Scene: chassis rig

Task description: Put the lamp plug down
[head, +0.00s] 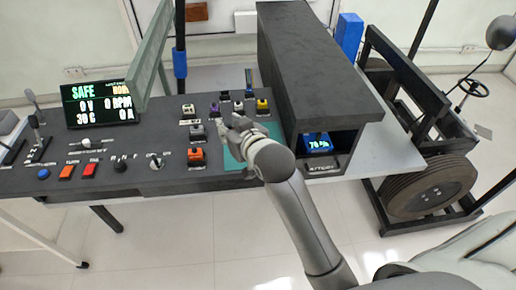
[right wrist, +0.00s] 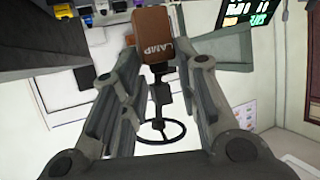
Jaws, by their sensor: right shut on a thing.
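The lamp plug is a brown block marked LAMP (right wrist: 164,35), seen in the right wrist view between the fingertips of my right gripper (right wrist: 166,62). The gripper is shut on it. In the head view my right gripper (head: 232,128) is over the black bench (head: 135,150), above the teal mat (head: 233,161). I cannot make out the plug in the head view, where the hand covers that spot. The height of the plug above the bench is hard to tell. My left gripper is not in view.
An orange block (head: 196,157), a grey block (head: 196,132) and a yellow block (head: 262,105) stand around the hand. A long black housing (head: 310,60) with a lit display (head: 318,144) stands to the right. A screen (head: 98,103) and buttons are at left.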

